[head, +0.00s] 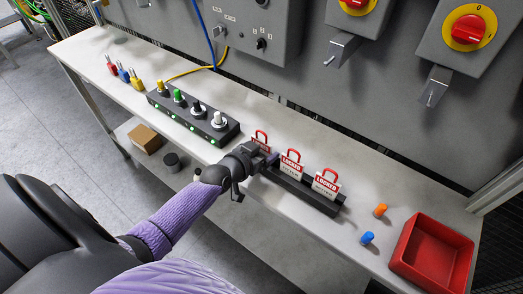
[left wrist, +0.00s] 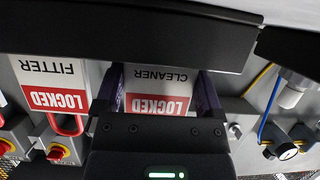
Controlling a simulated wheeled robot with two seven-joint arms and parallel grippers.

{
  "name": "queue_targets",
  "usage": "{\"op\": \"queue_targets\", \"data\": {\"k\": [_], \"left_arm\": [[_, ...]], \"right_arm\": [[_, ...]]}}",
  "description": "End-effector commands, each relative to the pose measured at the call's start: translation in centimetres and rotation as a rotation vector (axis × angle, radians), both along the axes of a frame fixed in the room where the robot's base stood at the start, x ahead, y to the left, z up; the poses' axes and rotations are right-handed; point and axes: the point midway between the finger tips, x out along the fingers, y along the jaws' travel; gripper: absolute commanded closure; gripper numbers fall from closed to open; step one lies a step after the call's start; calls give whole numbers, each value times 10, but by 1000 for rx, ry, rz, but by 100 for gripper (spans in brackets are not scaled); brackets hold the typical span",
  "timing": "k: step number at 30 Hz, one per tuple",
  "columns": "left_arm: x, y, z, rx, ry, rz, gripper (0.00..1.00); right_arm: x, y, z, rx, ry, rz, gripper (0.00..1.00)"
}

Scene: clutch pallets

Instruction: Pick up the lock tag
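Three lock tags with red loops stand in a black rack (head: 322,204) on the bench: a left one (head: 260,138), a middle one (head: 291,164) and a right one (head: 326,183). My left gripper (head: 268,162) is at the left tag and partly hides it. In the left wrist view, upside down, the tag marked CLEANER (left wrist: 160,92) lies between the two spread fingers, close to both; I cannot tell whether they touch it. The tag marked FITTER (left wrist: 48,88) is beside it, outside the fingers. My right gripper is out of view.
A black box with several knobs (head: 193,118) stands left of the rack. Small padlocks (head: 123,73) are farther left. An orange piece (head: 380,210), a blue piece (head: 367,238) and a red tray (head: 433,254) are on the right. A grey panel with switches (head: 260,25) rises behind.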

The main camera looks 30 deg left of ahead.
Motion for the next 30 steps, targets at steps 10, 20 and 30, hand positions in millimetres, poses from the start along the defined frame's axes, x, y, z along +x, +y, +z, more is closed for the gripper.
{"op": "queue_targets", "data": {"k": [10, 20, 30], "left_arm": [[0, 0, 0, 0, 0, 0, 68], [0, 0, 56, 0, -5, 0, 68], [-1, 0, 101, -1, 1, 0, 68]], "right_arm": [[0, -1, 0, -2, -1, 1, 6], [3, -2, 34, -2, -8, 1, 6], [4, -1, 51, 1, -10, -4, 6]]}}
